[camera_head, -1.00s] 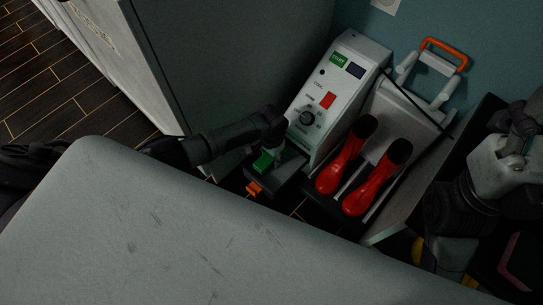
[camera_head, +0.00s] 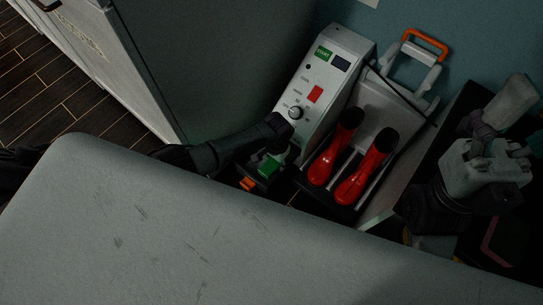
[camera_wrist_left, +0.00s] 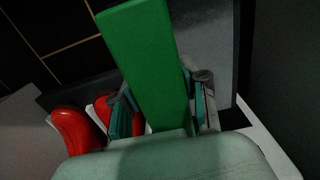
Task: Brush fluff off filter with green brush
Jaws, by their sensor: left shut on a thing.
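My left gripper (camera_head: 274,152) is shut on the green brush (camera_head: 268,166), low in front of the white control box. In the left wrist view the brush (camera_wrist_left: 148,65) is a long green block between the two fingers of the left gripper (camera_wrist_left: 163,108). Its bristles are not distinguishable. A small orange piece (camera_head: 247,184) shows just below the brush at the grey surface's edge; I cannot tell whether it belongs to the filter. I cannot clearly identify the filter or any fluff.
A white control box (camera_head: 322,85) stands behind the left gripper. Red boots (camera_head: 325,160) stand beside it on a rack, below a grey frame with an orange handle (camera_head: 425,44). A large grey surface (camera_head: 150,235) fills the foreground. A grey cabinet (camera_head: 215,60) stands at back left.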

